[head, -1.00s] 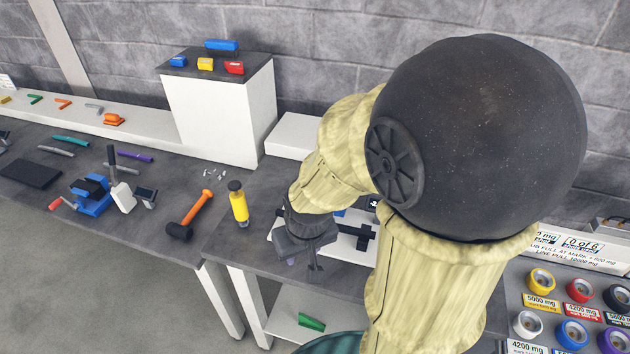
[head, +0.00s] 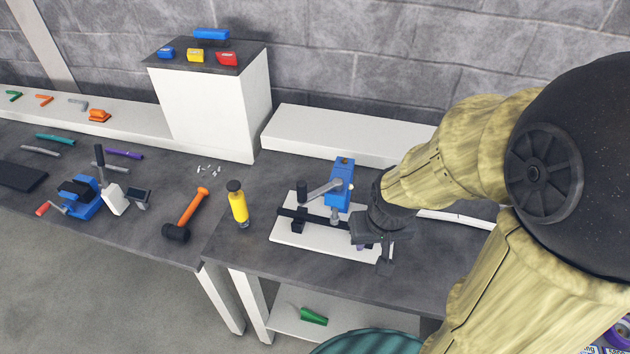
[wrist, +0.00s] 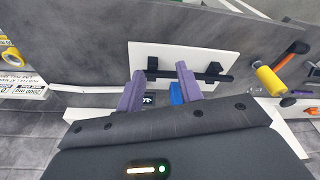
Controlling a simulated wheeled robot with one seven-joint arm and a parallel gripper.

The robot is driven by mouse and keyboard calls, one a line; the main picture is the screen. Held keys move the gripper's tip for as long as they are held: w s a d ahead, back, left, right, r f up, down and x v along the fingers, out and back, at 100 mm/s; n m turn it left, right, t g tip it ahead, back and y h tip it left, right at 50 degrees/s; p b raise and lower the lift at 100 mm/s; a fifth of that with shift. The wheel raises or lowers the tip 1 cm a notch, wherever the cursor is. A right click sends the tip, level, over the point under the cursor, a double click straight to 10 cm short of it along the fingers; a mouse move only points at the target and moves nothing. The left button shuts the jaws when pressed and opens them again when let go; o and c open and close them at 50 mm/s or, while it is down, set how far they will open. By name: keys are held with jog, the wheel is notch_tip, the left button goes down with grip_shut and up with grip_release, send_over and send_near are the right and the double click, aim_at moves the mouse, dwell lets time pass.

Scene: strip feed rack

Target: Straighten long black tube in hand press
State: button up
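The hand press (head: 342,185) is blue with a grey lever and stands on a white base plate (head: 285,240). The long black tube (head: 285,211) lies across black supports on the plate, its left end sticking out. Its right part is hidden behind the press and my gripper in the head view. In the wrist view the black tube (wrist: 185,75) runs across the plate just beyond my fingers. My gripper (wrist: 160,85) has two purple fingers apart with nothing held between them. In the head view my gripper (head: 385,245) hangs over the plate's right end.
A yellow bottle-like tool (head: 238,205) and an orange-handled hammer (head: 187,213) stand and lie left of the press. A long white box (head: 345,135) is behind it. A thin white strip (head: 452,217) lies to the right. A blue vise (head: 88,197) is farther left.

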jog(key=shift+o, duration=0.6)
notch_tip(320, 180, up, 22)
jog(key=n+g, duration=0.3)
jog(key=n, duration=0.7)
send_over(301, 183)
jog(key=shift+f, duration=0.2)
notch_tip(301, 183, down, 17)
jog(key=shift+f+p, duration=0.2)
jog(key=shift+p, duration=0.75)
